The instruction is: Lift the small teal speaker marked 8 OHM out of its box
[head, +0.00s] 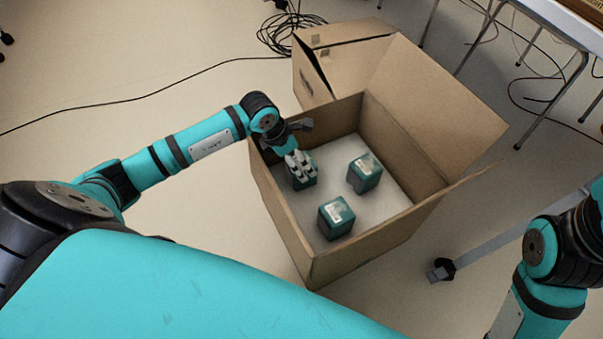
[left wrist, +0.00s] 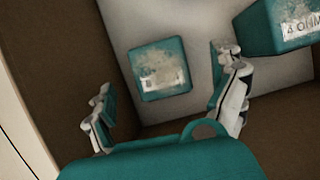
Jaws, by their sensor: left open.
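An open cardboard box (head: 280,205) holds three teal speakers: one under my left gripper (head: 301,172), one at the right (head: 366,174) and one at the front (head: 337,218). The speaker under the gripper (head: 304,184) is partly hidden by the fingers. In the left wrist view a teal speaker (left wrist: 160,70) with a worn, unreadable label shows between and beyond my open fingers. A second speaker (left wrist: 278,28) at the upper right reads 4 OHM. I cannot read 8 OHM on any of them. My right gripper is out of view.
The box's raised flaps (head: 440,105) stand at the back and right, and its walls surround the speakers. Black cables (head: 285,32) lie on the floor behind it. A table with metal legs (head: 555,95) stands at the upper right. The floor left of the box is mostly clear.

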